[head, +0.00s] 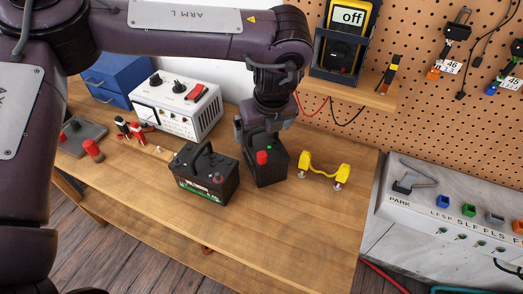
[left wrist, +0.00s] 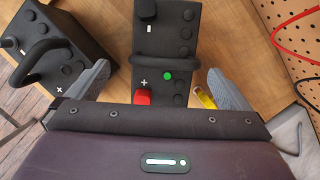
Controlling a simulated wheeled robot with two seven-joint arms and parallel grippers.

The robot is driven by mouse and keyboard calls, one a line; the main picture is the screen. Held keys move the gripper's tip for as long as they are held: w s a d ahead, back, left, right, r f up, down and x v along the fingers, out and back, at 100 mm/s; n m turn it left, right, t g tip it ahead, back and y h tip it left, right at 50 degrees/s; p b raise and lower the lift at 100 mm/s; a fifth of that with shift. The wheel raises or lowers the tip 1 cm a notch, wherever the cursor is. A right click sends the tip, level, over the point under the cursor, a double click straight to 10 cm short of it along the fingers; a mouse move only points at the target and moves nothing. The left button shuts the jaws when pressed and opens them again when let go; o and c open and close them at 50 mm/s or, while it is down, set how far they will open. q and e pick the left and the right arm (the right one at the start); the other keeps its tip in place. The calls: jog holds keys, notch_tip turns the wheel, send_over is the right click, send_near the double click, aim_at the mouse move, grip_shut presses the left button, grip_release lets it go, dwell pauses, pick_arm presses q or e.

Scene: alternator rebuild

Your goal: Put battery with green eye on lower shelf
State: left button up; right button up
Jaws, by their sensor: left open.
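The battery with the green eye (head: 266,172) is a black box standing upright on the wooden workbench, with a red terminal cap and a small green dot on top. In the left wrist view this battery (left wrist: 165,45) lies between the two grey fingers, its strap handle across the top. My left gripper (head: 261,132) points down just over it, open; whether the fingers touch its sides I cannot tell. A second black battery (head: 205,175) with a raised handle stands to its left, also seen in the left wrist view (left wrist: 65,50). My right gripper is not in view.
A yellow handled tool (head: 324,171) stands close on the right. A white instrument box (head: 180,107) is behind the second battery. A multimeter (head: 345,42) sits on a small wall shelf (head: 365,94). The front of the workbench (head: 270,235) is clear.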

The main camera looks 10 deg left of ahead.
aim_at(263, 139)
pick_arm(q)
jog(key=p+x, duration=0.1)
jog(key=x, duration=0.1)
jog(key=p+x, duration=0.1)
jog(key=x, duration=0.1)
jog(key=shift+w+f, duration=0.3)
jog(key=shift+w, duration=0.2)
jog(key=shift+f, duration=0.35)
jog(key=c, duration=2)
jog(key=shift+w+r, duration=0.2)
jog(key=shift+w, duration=0.1)
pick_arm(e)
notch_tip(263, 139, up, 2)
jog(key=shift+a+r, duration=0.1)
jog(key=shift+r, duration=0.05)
